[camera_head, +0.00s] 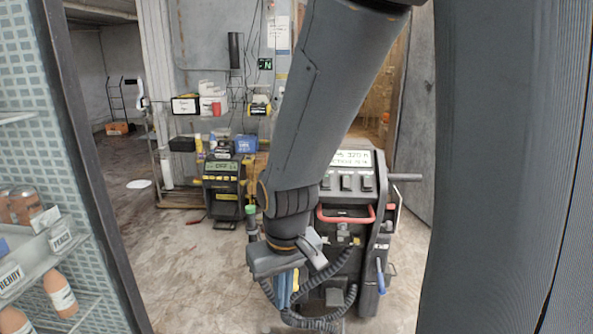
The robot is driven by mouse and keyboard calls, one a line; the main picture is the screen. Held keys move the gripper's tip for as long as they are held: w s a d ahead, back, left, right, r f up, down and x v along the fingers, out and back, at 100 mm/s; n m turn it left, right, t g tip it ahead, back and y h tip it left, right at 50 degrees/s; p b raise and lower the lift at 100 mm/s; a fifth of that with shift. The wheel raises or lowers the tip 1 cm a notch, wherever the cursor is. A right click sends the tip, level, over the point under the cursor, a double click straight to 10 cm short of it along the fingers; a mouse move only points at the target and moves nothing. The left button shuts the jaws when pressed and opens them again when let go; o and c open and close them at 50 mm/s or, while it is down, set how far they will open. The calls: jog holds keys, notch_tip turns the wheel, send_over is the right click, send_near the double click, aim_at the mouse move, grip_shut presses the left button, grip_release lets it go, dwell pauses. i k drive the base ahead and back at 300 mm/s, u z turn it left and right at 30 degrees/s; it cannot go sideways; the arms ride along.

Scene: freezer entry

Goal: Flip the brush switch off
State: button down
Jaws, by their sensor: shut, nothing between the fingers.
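A dark floor-cleaning machine (378,240) stands ahead on the floor, partly behind my arm. It has a lit display (352,158) at the top, and its text is too small to read surely. Below the display is a row of dark rocker switches (346,182). I cannot tell which one is the brush switch, or which way each is set. My arm hides the left part of the panel. My gripper (290,262) is shut and empty. It appears in front of the machine's lower left, below the switch row in the picture. Its fingertips are hard to make out.
A red handle (346,214) sits below the switches, and a side grip (404,178) sticks out right. A black hose (318,320) loops below my gripper. A smaller machine (222,184) stands behind left. Bottle shelves (62,241) are at far left. Floor between is open.

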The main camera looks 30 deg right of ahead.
aim_at(325, 180)
jog(key=z, duration=0.3)
jog(key=i, duration=0.85)
jog(key=z, duration=0.75)
